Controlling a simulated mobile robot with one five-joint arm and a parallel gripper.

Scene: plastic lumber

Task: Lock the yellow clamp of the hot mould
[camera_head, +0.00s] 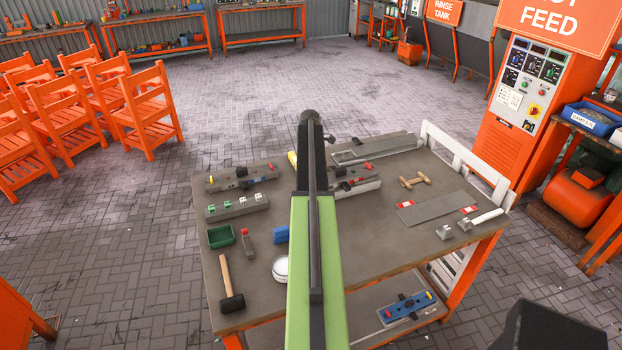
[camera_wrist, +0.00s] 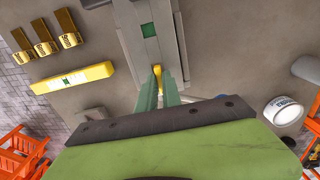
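The yellow clamp (camera_wrist: 157,73) shows in the wrist view as a small yellow piece at the near end of a long grey mould (camera_wrist: 139,41) with a green square on it. My gripper (camera_wrist: 159,80) has two green fingers, one on each side of the yellow piece. Whether they press on it I cannot tell. In the camera_head view my green arm reaches over the workbench (camera_head: 385,235) and hides the gripper tips. A mould with red parts (camera_head: 354,178) shows partly to the right of the arm.
A yellow bar (camera_wrist: 72,77) and several gold blocks (camera_wrist: 43,36) lie left of the mould in the wrist view. A white tub (camera_wrist: 283,110) stands at right. A mallet (camera_head: 230,290), green tray (camera_head: 221,237) and flat plate (camera_head: 436,208) lie on the bench. Orange chairs (camera_head: 140,105) stand at left.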

